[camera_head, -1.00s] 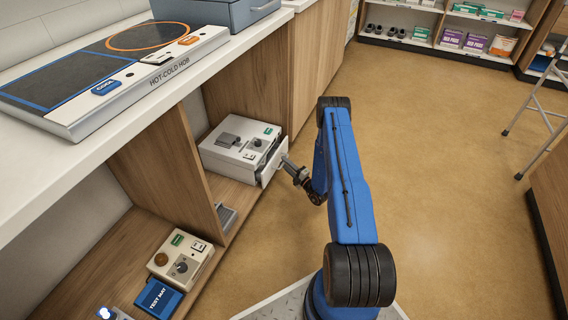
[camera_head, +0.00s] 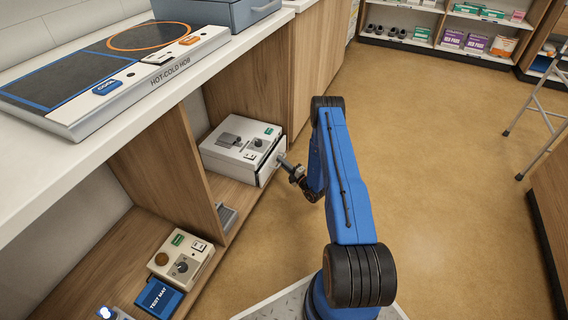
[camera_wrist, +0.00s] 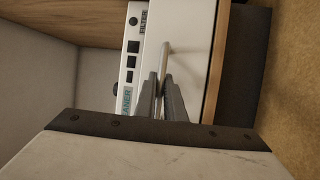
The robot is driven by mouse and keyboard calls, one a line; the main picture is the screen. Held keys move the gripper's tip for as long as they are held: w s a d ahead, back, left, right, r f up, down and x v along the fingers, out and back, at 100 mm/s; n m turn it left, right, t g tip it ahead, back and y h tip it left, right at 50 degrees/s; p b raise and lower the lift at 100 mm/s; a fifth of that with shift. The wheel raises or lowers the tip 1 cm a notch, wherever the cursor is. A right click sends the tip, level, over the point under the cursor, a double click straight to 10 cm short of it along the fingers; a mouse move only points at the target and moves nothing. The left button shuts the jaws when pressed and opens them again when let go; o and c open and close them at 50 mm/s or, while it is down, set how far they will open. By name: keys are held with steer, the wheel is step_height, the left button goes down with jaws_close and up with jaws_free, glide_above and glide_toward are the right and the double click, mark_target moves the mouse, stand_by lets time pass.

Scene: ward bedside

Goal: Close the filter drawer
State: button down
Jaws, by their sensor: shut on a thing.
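A white device (camera_head: 238,146) with a knob and a green label on top stands in the lower shelf bay in the head view. Its filter drawer (camera_head: 270,168) is at the right-hand face, and the drawer front sits close to the body; I cannot tell if it is fully flush. In the wrist view the white drawer front (camera_wrist: 194,38) shows beside a FILTER label, with a slim metal handle (camera_wrist: 167,52) on it. My gripper (camera_wrist: 162,85) is shut on this handle. In the head view my gripper (camera_head: 284,161) reaches the drawer front from the right.
A hot-cold hob (camera_head: 120,62) lies on the counter above. A beige control box (camera_head: 181,262) and a blue test mat pack (camera_head: 158,298) sit on the lower shelf nearer me. A wooden divider (camera_head: 194,160) stands left of the device. The floor at right is open.

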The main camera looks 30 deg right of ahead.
steer(key=shift+w+a, duration=0.75)
steer(key=shift+w, duration=0.35)
steer(key=c, duration=1.8)
jaws_free()
steer(key=shift+a, duration=0.15)
steer(key=shift+c, duration=0.2)
steer(key=v, duration=1.7)
steer(key=shift+s, duration=0.2)
steer(key=shift+r, duration=0.1)
